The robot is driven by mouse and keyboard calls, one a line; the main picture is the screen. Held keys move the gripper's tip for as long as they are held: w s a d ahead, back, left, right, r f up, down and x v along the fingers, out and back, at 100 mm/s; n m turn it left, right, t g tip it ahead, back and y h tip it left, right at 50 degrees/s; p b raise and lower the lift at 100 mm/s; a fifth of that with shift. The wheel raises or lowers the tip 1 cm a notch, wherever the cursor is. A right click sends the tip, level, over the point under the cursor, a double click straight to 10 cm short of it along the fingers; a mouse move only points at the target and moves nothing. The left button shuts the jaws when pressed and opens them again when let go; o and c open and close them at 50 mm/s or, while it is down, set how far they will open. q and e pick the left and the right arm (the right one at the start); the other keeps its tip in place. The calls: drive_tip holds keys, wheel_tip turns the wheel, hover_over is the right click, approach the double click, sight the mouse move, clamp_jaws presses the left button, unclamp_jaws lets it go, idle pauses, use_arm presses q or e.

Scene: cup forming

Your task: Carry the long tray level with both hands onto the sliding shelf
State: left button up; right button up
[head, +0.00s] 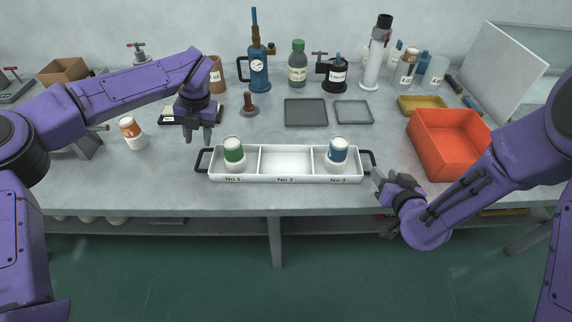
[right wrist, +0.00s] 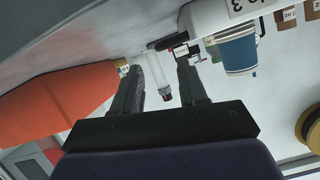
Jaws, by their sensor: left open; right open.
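The long white tray (head: 286,179) lies on the table with three compartments, labelled No 1 to No 3, and a black handle at each end. A green-banded cup (head: 234,150) stands in No 1 and a blue-banded cup (head: 338,150) in No 3; No 2 is empty. My open left gripper (head: 197,138) points down, above and behind the left handle (head: 203,160). My open right gripper (head: 380,180) is just right of the right handle (head: 369,162). The right wrist view shows the tray end (right wrist: 205,16) and blue cup (right wrist: 237,52) beyond the fingers. I cannot identify the sliding shelf.
An orange bin (head: 450,143) stands right of the tray. A white cup with an orange band (head: 132,132) stands at left. Grey flat trays (head: 306,112), bottles and a blue pump (head: 258,70) are behind. The table's front edge is close in front of the tray.

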sight(199, 156)
use_arm(q)
drive_tip(key=f, duration=0.2)
drive_tip(key=a+f, duration=0.1)
drive_tip(key=f, duration=0.4)
drive_tip(key=shift+a+f, duration=0.2)
drive_tip(key=shift+a, duration=0.1)
use_arm(e)
drive_tip(key=x, duration=0.7)
drive_tip(key=shift+w+a, duration=0.1)
drive_tip(key=shift+w, duration=0.2)
use_arm(q)
clamp_jaws()
use_arm(e)
drive_tip(key=shift+s, duration=0.1)
clamp_jaws()
use_arm(q)
drive_tip(key=shift+r, duration=0.15)
